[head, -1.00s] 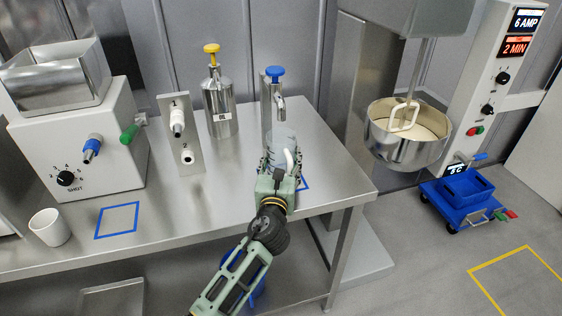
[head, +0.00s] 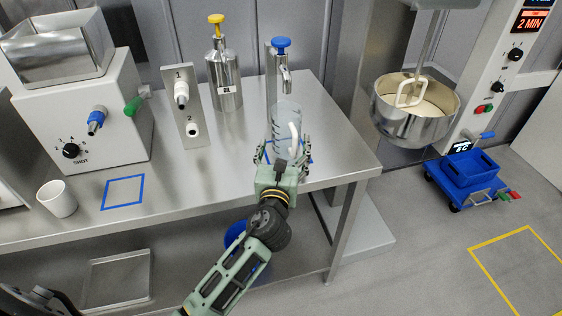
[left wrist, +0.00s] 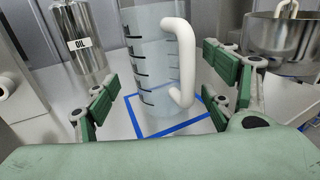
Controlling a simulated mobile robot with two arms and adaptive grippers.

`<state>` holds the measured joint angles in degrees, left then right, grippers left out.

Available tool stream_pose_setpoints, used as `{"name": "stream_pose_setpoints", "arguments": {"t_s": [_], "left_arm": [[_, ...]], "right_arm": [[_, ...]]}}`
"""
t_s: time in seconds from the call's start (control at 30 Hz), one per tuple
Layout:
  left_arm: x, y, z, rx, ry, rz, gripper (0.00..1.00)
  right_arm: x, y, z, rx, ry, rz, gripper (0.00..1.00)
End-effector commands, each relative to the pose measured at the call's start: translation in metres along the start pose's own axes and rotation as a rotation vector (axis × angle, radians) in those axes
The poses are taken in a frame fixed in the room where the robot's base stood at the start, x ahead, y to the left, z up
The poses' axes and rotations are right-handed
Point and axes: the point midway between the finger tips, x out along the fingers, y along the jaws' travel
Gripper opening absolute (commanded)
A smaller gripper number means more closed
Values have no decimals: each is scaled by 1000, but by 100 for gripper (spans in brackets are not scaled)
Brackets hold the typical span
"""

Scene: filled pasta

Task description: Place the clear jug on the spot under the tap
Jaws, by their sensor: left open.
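The clear jug (head: 286,117), with a white handle and dark level marks, stands upright under the tap (head: 282,70) with the blue knob. In the left wrist view the jug (left wrist: 150,70) rests on the spot, a blue outlined square (left wrist: 189,122), and its base appears inside the lines. My left gripper (head: 284,152) is open at the near side of the jug. Its green fingers (left wrist: 168,92) stand apart on both sides, with gaps to the jug. In the head view the gripper hides the jug's base and most of the square. My right gripper does not show.
An oil flask (head: 224,75) with a yellow knob and a numbered panel (head: 183,108) stand left of the tap. A white cup (head: 57,199) and another blue square (head: 123,192) are farther left. The table's right edge is close to the jug; a mixer bowl (head: 412,118) lies beyond.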

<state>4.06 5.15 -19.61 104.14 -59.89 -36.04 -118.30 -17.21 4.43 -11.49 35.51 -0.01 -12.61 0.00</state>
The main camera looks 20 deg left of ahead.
Motion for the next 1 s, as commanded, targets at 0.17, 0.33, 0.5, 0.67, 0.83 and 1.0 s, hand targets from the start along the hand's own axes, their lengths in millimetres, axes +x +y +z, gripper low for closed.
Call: {"name": "stream_pose_setpoints", "arguments": {"t_s": [0.17,0.33,0.5,0.67,0.83,1.0], "left_arm": [[-37,1,-1,1,1,0,76],[-58,0,-1,1,0,0,76],[-64,0,1,0,-1,1,76],[-64,0,1,1,-1,1,76],[-64,0,1,1,-1,1,76],[-64,0,1,1,-1,1,76]], "right_arm": [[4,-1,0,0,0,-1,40],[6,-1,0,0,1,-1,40],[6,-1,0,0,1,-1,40],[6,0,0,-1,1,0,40],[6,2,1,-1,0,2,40],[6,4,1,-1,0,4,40]]}}
